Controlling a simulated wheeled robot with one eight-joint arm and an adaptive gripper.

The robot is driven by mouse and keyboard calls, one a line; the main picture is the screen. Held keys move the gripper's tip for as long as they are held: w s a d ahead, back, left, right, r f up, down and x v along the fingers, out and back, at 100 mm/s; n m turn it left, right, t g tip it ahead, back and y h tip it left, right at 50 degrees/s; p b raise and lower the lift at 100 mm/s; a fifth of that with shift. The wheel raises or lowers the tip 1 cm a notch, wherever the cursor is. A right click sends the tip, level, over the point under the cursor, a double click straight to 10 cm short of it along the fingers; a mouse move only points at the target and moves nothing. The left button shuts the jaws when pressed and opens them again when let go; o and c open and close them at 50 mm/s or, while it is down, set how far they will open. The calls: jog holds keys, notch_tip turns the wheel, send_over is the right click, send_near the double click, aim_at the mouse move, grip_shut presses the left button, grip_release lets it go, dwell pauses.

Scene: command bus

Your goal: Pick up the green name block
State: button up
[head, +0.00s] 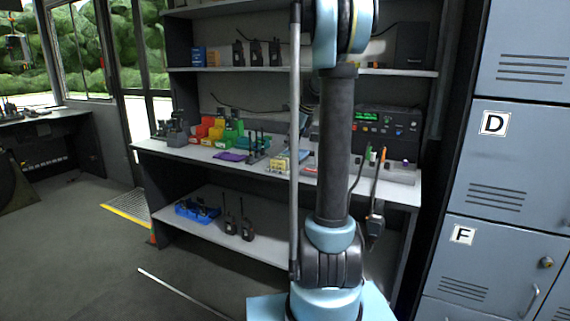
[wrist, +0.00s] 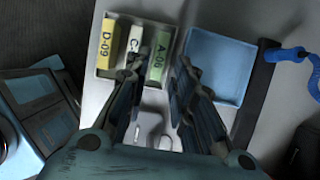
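The green name block (wrist: 159,58), marked A and digits, stands at the right end of a pale tray (wrist: 105,73) in the wrist view. Beside it are a white block (wrist: 135,40) marked C, partly covered by my left finger, and a yellow block (wrist: 107,42) marked D-09. My gripper (wrist: 157,68) is open. Its fingers reach to either side of the green block, the left one over the white block's lower part. I cannot tell whether they touch the green block.
A blue tray (wrist: 215,65) lies just right of the block tray, and a blue coiled cord (wrist: 298,54) farther right. A white object (wrist: 150,125) sits between the finger bases. In the head view, a radio console (head: 388,125) stands at the back of the bench (head: 200,155).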

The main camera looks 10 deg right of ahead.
jog(key=shift+x, duration=3)
jog(key=shift+c, duration=0.5)
grip_shut()
